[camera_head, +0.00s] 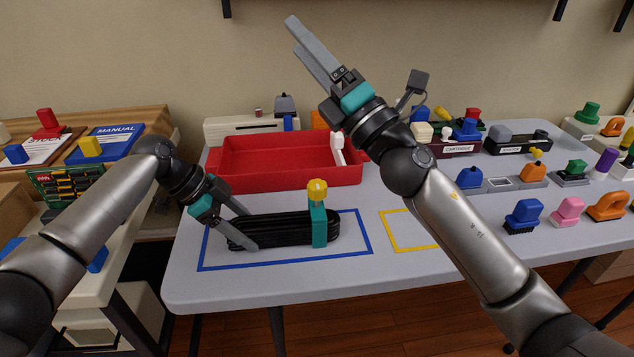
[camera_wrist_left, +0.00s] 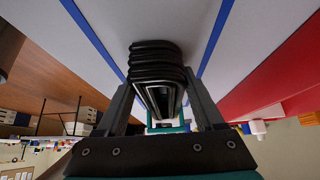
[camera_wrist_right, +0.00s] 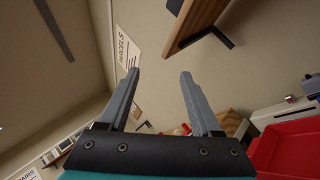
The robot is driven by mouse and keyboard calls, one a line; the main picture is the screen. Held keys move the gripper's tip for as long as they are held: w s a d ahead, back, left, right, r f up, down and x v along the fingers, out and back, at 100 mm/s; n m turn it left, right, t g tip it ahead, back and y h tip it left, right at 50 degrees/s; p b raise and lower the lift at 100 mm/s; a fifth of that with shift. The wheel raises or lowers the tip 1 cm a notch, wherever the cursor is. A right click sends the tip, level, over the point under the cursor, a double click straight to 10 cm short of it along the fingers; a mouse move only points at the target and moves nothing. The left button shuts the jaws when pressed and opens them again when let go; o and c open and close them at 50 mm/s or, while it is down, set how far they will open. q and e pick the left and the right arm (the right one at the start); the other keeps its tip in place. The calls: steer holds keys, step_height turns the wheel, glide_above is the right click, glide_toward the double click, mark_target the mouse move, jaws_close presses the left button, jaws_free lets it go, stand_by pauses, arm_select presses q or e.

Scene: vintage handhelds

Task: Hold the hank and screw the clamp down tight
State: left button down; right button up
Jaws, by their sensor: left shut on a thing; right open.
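The black hank (camera_head: 280,230) lies on the table inside the blue outlined rectangle. A teal clamp (camera_head: 319,226) with a yellow knob (camera_head: 317,190) on top stands around its right part. My left gripper (camera_head: 250,228) is shut on the hank's left end. In the left wrist view the hank's black loops (camera_wrist_left: 155,62) sit between the fingers, with a bit of the teal clamp (camera_wrist_left: 165,128) behind. My right gripper (camera_head: 305,45) is open and empty, raised high above the red tray and pointing up left. The right wrist view shows its fingers (camera_wrist_right: 158,95) apart with nothing between.
A red tray (camera_head: 290,180) stands just behind the hank. A yellow outlined rectangle (camera_head: 397,248) to the right of the hank looks empty where visible. Several coloured parts crowd the table's right and back. A side bench (camera_head: 105,280) stands at the left.

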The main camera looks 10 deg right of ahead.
steer(key=s+a+n+g+y, duration=0.3)
steer(key=a+n+g+y, duration=0.2)
steer(key=a+n+g, duration=0.45)
steer(key=n+g+h, duration=0.6)
steer(key=g+h, duration=0.2)
steer(key=h, duration=1)
glide_above(317, 183)
steer(key=s+d, duration=0.1)
steer(key=d, duration=0.1)
steer(key=s+d+f+x, duration=0.1)
steer(key=s+d+x, duration=0.1)
steer(key=x, duration=1.2)
steer(key=shift+x, duration=3.85)
steer(key=shift+s+a, duration=0.1)
steer(key=shift+s, duration=0.05)
